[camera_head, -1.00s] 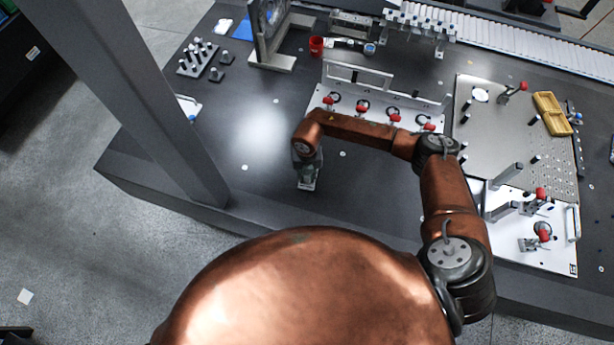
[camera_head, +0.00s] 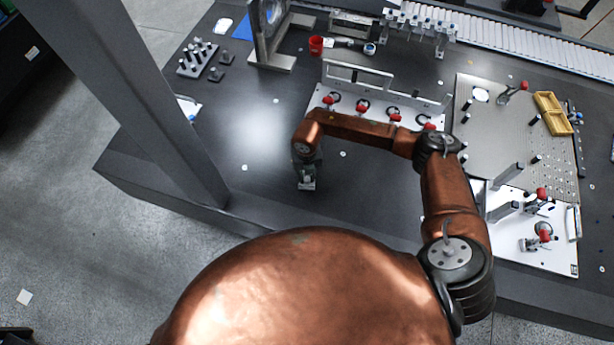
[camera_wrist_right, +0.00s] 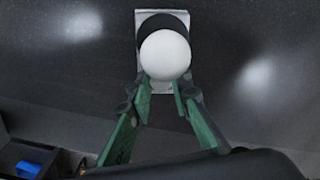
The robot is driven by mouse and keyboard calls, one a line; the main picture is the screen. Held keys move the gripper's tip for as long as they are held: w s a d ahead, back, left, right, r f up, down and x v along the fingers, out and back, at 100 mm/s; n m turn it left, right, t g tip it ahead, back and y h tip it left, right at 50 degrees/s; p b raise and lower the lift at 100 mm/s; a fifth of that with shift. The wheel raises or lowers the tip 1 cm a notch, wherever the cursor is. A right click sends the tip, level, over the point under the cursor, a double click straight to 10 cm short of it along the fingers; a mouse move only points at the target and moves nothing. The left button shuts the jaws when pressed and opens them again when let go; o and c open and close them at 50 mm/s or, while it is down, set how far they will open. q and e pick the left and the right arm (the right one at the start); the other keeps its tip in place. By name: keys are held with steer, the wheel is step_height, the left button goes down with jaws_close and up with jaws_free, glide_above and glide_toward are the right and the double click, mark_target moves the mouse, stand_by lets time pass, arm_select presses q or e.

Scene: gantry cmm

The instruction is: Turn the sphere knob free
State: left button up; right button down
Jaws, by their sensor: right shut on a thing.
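The sphere knob (camera_wrist_right: 165,55) is a smooth white ball in the right wrist view. It sits in front of a dark round part on a light metal plate (camera_wrist_right: 152,16). My right gripper (camera_wrist_right: 163,84) has its green fingers on either side of the ball's near edge and is shut on it. In the head view my right gripper (camera_head: 307,172) points down at the front of the dark table, with a small light plate (camera_head: 307,186) at its tips. The ball is hidden there by my wrist. My left gripper is in neither view.
Behind my right forearm stands a white fixture with red-tipped clamps (camera_head: 363,106). A perforated plate (camera_head: 500,135) and a yellow tray (camera_head: 551,113) are at right. A red cup (camera_head: 316,45) stands at the back. The dark table (camera_head: 240,130) left of my gripper is mostly clear.

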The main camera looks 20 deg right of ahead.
mark_target(307, 179)
stand_by(0.9)
steer(key=c, duration=1.8)
jaws_free()
steer(key=shift+o, duration=0.2)
steer(key=shift+r, duration=0.1)
step_height(307, 179, up, 12)
